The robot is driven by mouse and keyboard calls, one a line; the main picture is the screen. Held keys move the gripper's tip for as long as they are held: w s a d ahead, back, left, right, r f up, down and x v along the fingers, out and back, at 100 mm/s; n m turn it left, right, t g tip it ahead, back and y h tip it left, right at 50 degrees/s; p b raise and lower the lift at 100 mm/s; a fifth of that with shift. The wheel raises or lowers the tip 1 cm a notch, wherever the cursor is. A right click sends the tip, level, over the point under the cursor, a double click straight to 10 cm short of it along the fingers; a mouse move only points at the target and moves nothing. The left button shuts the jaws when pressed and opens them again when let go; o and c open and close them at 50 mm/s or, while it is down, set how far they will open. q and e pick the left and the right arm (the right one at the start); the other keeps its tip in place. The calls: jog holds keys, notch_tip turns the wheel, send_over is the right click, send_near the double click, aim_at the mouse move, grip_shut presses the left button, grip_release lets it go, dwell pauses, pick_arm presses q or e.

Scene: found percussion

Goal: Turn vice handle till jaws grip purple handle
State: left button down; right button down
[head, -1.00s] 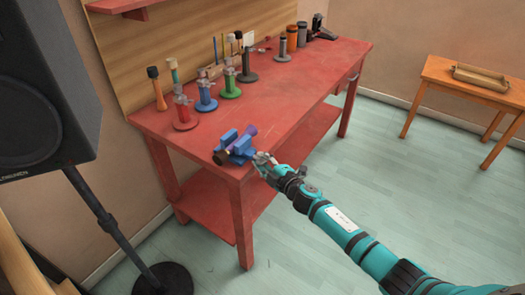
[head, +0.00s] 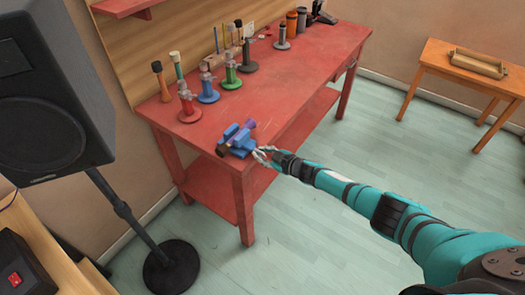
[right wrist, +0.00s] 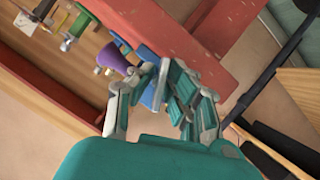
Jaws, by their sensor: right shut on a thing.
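A blue vice (head: 236,140) sits at the near corner of the red workbench (head: 270,100). A purple handle (head: 250,124) lies at the top of the vice. In the right wrist view the purple handle (right wrist: 112,60) flares like a cone beside the blue vice body (right wrist: 148,52). My right gripper (head: 264,155) is at the vice's right side, at the bench edge. It is shut on the vice handle, which its fingers (right wrist: 160,92) mostly hide. I cannot tell whether the jaws touch the purple handle. My left gripper is out of view.
Several coloured stands (head: 208,90) with tools line the back of the bench. A black speaker (head: 45,95) on a stand is at the left. A small orange table (head: 470,68) with a tray stands at the right. The floor between is clear.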

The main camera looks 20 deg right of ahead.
jog(key=shift+m, duration=0.3)
dwell(0.4)
jog(key=c, duration=1.6)
grip_release()
jog(key=shift+c, duration=0.2)
jog(key=shift+d, duration=0.1)
jog(key=v, duration=1.2)
jog(key=shift+d, duration=0.15)
